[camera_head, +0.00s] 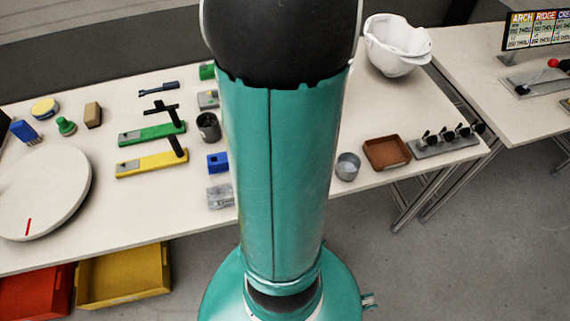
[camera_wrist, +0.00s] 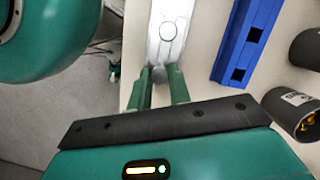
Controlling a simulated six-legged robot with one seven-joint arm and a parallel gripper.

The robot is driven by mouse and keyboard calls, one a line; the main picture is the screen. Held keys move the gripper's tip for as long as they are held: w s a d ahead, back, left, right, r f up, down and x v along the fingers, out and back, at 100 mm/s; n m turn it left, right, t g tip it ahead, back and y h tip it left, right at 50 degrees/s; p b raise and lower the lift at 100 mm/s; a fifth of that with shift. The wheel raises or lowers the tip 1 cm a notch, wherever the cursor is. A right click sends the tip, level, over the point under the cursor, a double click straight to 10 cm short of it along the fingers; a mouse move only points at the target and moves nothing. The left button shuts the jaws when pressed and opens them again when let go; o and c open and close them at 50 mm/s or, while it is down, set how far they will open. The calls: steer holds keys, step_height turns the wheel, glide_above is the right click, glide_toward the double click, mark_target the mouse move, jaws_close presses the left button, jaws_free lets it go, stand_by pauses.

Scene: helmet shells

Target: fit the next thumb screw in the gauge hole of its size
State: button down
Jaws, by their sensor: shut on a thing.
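My gripper (camera_wrist: 160,82) shows in the wrist view with its two green fingers close together. They are shut on a small grey rounded piece, the thumb screw (camera_wrist: 159,74), at the near end of a pale grey gauge block (camera_wrist: 172,12). The screw's lower part is hidden, so I cannot tell whether it is in a hole. A round outline shows on the gauge's top, farther along from the fingers. In the head view a grey block (camera_head: 220,196) lies at the table's front edge, partly behind my arm. My gripper is hidden there.
A blue block (camera_wrist: 246,38) with square openings lies right of the gauge. A dark cup (camera_wrist: 292,112) holding brass-coloured pieces is farther right, with another dark cylinder (camera_wrist: 306,49) beyond. The head view shows a brown tray (camera_head: 387,152) and a metal cup (camera_head: 347,167) on the right.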

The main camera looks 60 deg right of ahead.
steer(key=shift+f, duration=0.6)
stand_by(0.4)
steer(key=c, duration=1.2)
jaws_free()
steer(key=v, duration=1.4)
steer(key=shift+w+d+f, duration=0.1)
